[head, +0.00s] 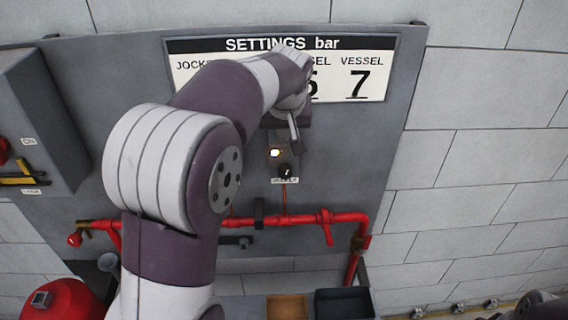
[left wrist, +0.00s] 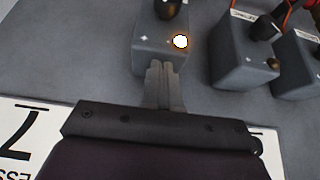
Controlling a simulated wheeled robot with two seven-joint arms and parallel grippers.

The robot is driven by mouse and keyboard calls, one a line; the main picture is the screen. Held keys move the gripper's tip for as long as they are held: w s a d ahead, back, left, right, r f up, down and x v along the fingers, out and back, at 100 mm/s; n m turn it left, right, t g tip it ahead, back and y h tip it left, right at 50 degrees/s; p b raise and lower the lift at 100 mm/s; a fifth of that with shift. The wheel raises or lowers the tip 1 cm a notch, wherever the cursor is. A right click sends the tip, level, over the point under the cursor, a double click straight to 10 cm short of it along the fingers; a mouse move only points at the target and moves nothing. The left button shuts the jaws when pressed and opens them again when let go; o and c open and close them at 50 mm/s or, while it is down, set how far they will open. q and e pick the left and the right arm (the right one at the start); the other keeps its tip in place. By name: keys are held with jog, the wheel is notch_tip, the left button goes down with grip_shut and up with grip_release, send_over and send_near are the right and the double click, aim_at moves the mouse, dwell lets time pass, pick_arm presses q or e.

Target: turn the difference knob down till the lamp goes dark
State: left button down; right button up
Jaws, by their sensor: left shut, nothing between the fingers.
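The lamp (head: 275,153) glows bright on a grey switch box (head: 274,172) on the wall panel. A dark knob (head: 285,171) sits just below and right of it. My left gripper (head: 295,138) is shut and empty, above the lamp and knob. In the left wrist view, which is upside down to the panel, the closed fingertips (left wrist: 160,66) lie at the edge of the same box, with the lit lamp (left wrist: 180,41) beyond them and the knob (left wrist: 168,8) at the top edge. I cannot tell whether the fingertips touch the box. My right gripper is not shown.
A settings board (head: 357,75) hangs above, partly hidden by my arm. Two more grey boxes (left wrist: 243,52) stand beside this one in the left wrist view. Red pipes (head: 340,217) run below. A red round thing (head: 62,300) is at lower left; dark and brown bins stand at the bottom.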

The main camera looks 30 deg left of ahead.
pick_arm(q)
jog(key=shift+r, duration=0.1)
jog(key=shift+w, duration=0.1)
dwell(0.6)
jog(key=shift+d+r, duration=0.1)
jog(key=shift+r, duration=0.05)
dwell(0.5)
jog(key=shift+d+f+b, duration=0.15)
jog(key=shift+f+b, duration=0.05)
jog(key=shift+b, duration=0.2)
notch_tip(320, 180, up, 6)
jog(key=p, duration=0.4)
jog(key=shift+p, duration=0.35)
